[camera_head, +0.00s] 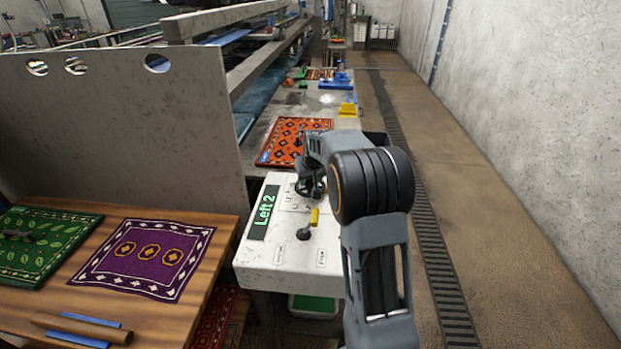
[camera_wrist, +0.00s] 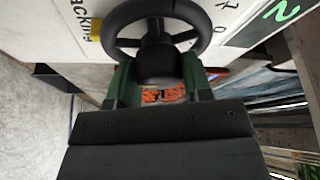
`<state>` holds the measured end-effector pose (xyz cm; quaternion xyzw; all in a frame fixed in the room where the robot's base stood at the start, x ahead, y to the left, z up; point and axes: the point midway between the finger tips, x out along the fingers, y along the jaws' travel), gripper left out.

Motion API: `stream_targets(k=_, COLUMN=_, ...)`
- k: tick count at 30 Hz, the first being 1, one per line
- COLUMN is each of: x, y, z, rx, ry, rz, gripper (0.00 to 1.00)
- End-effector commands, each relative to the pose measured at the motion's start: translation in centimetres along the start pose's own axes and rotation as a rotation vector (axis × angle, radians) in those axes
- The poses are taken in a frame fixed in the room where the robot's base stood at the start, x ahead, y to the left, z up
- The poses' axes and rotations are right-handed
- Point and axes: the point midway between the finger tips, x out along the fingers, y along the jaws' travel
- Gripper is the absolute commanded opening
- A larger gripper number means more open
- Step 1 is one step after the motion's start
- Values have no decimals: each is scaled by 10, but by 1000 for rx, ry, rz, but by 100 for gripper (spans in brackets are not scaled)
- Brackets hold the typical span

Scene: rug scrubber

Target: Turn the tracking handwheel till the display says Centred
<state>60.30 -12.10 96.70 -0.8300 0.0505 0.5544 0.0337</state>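The display (camera_head: 263,213) on the white control panel (camera_head: 285,255) reads "Left 2" in green letters. The black handwheel (camera_head: 309,188) stands at the panel's far end, partly hidden by my arm. In the wrist view the handwheel (camera_wrist: 150,10) shows its rim and spokes. The head view hides the fingertips behind my arm.
A yellow-tipped lever (camera_head: 309,228) rises from the panel near the wheel. An orange rug (camera_head: 290,140) lies beyond the panel. A wooden table (camera_head: 215,222) with a purple rug (camera_head: 143,258) is left. Open floor (camera_head: 500,230) lies right.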

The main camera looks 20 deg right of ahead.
Motion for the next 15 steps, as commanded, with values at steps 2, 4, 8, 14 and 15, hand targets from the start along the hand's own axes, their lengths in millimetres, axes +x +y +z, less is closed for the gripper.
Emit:
stream_targets(k=2, x=0, y=0, z=0, rx=0, ry=0, rz=0, gripper=38)
stream_targets(k=4, x=0, y=0, z=0, rx=0, ry=0, rz=0, gripper=31)
stream_targets(k=8, x=0, y=0, z=0, rx=0, ry=0, rz=0, gripper=21)
stream_targets(k=14, x=0, y=0, z=0, rx=18, ry=0, rz=7, gripper=21)
stream_targets(k=15, x=0, y=0, z=0, rx=28, ry=0, rz=11, gripper=21)
